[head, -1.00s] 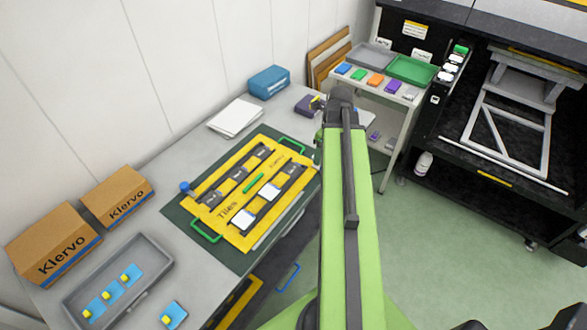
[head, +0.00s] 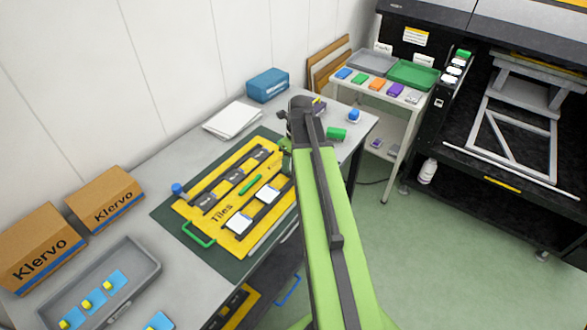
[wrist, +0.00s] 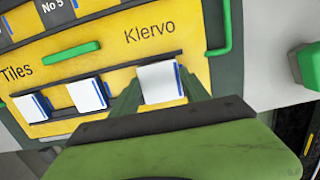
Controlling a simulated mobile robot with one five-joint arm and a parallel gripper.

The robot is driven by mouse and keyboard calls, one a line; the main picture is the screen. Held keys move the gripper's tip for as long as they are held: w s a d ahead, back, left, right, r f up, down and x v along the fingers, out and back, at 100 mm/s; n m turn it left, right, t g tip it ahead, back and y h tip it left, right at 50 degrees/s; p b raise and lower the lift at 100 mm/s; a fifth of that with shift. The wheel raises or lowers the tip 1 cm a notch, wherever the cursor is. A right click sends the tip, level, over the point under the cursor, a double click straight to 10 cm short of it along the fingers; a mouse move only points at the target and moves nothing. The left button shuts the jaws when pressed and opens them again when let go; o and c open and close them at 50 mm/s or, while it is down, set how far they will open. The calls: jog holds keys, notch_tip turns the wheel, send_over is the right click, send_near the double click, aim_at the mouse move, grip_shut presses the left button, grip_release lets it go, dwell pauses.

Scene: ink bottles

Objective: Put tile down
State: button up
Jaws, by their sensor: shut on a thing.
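A white tile (wrist: 160,82) with a blue edge is between the two green fingers of my gripper (wrist: 163,92), which is shut on it. The tile is at the dark rail on the yellow jig board (head: 222,239), below the word Klervo in the wrist view. I cannot tell whether it rests on the board or hangs just above it. Two similar tiles lie in the same row, one in the middle (head: 268,194) and one at the near end (head: 239,222). In the head view my arm hides the held tile and most of the gripper.
A green bar (head: 250,184) lies across the middle of the board. Green handles (head: 198,235) stand at its ends. A green block (head: 337,133) and a blue-topped item (head: 354,116) stand beyond my arm. A grey tray (head: 150,262) holds blue pieces at the near left.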

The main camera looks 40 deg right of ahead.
notch_tip(320, 180, down, 2)
jog(key=shift+f+b, duration=0.25)
jog(key=shift+b, duration=0.25)
jog(key=shift+r, duration=0.25)
jog(key=shift+f, duration=0.2)
jog(key=shift+s+a+f+b, duration=0.1)
jog(key=shift+s+f+b, duration=0.15)
jog(key=shift+b, duration=0.15)
jog(key=o, duration=1.6)
jog(key=shift+s+r, duration=0.1)
jog(key=shift+w+r+p, duration=0.2)
jog(key=shift+r+p, duration=0.3)
jog(key=shift+p, duration=0.35)
jog(key=r+p, duration=0.3)
jog(key=r, duration=0.1)
jog(key=s+r+p, duration=0.1)
jog(key=r+p, duration=0.2)
jog(key=p, duration=0.1)
jog(key=r+p, duration=0.4)
jog(key=shift+s+d+r, duration=0.15)
jog(key=shift+d+r, duration=0.15)
jog(key=shift+d, duration=0.05)
